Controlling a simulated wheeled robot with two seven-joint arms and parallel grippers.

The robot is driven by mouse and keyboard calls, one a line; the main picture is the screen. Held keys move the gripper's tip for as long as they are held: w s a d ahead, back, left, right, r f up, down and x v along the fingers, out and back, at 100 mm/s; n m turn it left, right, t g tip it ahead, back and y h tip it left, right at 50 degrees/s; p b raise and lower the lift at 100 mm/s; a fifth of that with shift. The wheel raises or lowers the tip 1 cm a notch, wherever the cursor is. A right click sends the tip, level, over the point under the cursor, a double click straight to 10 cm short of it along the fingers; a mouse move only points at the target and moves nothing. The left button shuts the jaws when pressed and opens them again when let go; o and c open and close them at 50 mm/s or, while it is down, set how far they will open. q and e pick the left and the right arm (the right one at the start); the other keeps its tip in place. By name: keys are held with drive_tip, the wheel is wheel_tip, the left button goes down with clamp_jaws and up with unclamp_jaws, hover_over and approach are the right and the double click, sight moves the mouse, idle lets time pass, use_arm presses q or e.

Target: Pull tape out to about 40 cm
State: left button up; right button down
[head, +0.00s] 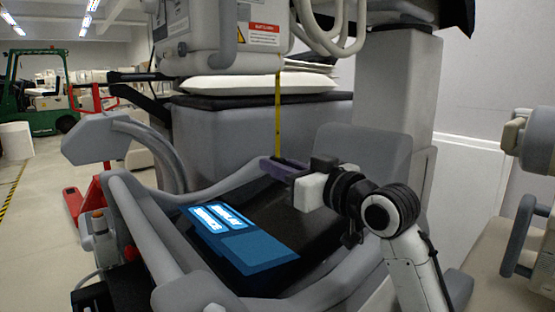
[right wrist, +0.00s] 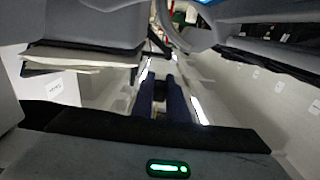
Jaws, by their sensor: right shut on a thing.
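A yellow tape (head: 278,115) hangs straight and vertical in the head view. It runs from the underside of a grey housing (head: 215,45) down to the fingertips of my right gripper (head: 276,163). My right gripper is shut on the tape's lower end, above the grey bed-like frame. In the right wrist view its two dark blue fingers (right wrist: 160,98) are close together, and the tape cannot be made out there. The tape's upper end and any case are not clear. My left gripper is not in view.
A blue labelled panel (head: 240,240) lies inside the grey curved frame (head: 165,240) below my right gripper. White pads (head: 235,85) lie on a dark-topped cart behind the tape. A green forklift (head: 40,95) stands far left. Open floor (head: 40,230) shows at the left.

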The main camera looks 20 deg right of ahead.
drive_tip(key=shift+f, duration=0.15)
drive_tip(key=c, duration=1.7)
unclamp_jaws()
drive_tip(key=shift+s, duration=0.15)
drive_tip(key=v, duration=1)
